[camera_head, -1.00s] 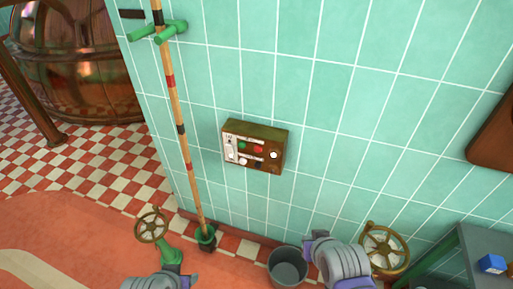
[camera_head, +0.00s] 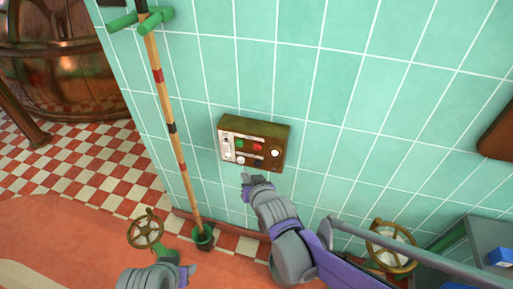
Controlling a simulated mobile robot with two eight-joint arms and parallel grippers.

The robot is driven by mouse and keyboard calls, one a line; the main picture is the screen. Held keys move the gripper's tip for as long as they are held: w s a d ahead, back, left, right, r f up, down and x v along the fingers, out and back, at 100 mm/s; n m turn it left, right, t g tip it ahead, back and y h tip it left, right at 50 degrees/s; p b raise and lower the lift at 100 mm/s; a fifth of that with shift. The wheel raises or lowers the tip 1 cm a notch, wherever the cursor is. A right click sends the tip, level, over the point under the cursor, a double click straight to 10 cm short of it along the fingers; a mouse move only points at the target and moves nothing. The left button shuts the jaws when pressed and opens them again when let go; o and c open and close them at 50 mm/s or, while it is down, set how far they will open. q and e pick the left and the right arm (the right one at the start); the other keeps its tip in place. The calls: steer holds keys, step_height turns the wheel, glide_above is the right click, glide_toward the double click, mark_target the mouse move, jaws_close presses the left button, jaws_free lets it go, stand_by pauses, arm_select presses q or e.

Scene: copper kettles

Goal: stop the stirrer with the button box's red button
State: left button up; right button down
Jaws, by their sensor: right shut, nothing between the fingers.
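The button box (camera_head: 252,143) is an olive-brown box on the tiled wall, with a pale front panel. Its red button (camera_head: 258,147) is in the upper row, right of a green button (camera_head: 240,143); a white button (camera_head: 275,153) is at the right. My right gripper (camera_head: 246,179) is shut and empty, just below the box's lower edge in the picture and below and left of the red button. It does not appear to cover the buttons. My left arm's end (camera_head: 155,277) shows at the bottom edge; its fingers cannot be made out clearly.
A striped wooden pole (camera_head: 168,110) stands along the wall in a green foot (camera_head: 203,237). Brass handwheels are at the lower left (camera_head: 146,231) and lower right (camera_head: 391,247). A grey table (camera_head: 488,236) is at the right. A copper kettle (camera_head: 60,75) stands at upper left.

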steer(key=shift+w, duration=0.1)
glide_toward(251, 147)
steer(key=shift+w+a+f, duration=0.85)
steer(key=shift+w+f, duration=0.15)
steer(key=shift+f, duration=0.05)
stand_by(1.6)
steer(key=shift+w+d, duration=0.15)
steer(key=shift+w, duration=0.25)
steer(key=shift+w+d, duration=0.1)
steer(key=shift+w, duration=0.3)
stand_by(0.6)
stand_by(0.3)
steer(key=shift+s+a, duration=0.25)
steer(key=shift+s, duration=0.6)
